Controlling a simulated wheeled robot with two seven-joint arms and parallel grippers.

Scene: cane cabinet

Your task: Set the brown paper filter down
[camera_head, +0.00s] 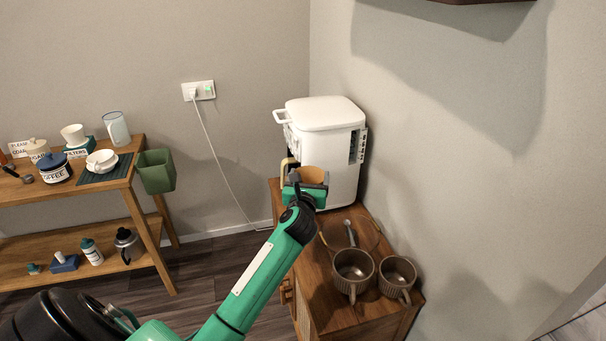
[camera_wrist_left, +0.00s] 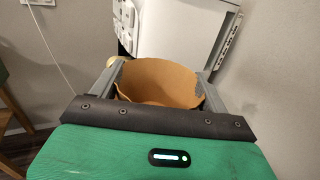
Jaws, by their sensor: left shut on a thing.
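The brown paper filter (camera_head: 312,175) is a brown, open-topped cup shape in front of the white coffee machine (camera_head: 326,113). My left gripper (camera_head: 308,187) is shut on it. In the left wrist view the filter (camera_wrist_left: 158,80) sits between the two grey fingers of my left gripper (camera_wrist_left: 158,90), its opening facing up. The white machine (camera_wrist_left: 182,30) stands just behind it. The filter's underside is hidden by my gripper, so I cannot tell whether it touches anything below. My right gripper is in neither view.
The cane cabinet (camera_head: 345,290) carries two ribbed brown mugs (camera_head: 353,272) (camera_head: 397,277) and a spoon (camera_head: 349,232). A wooden shelf (camera_head: 130,190) with cups and jars and a green bin (camera_head: 156,171) stands at left. A white cord (camera_head: 215,155) runs from the wall socket (camera_head: 198,90).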

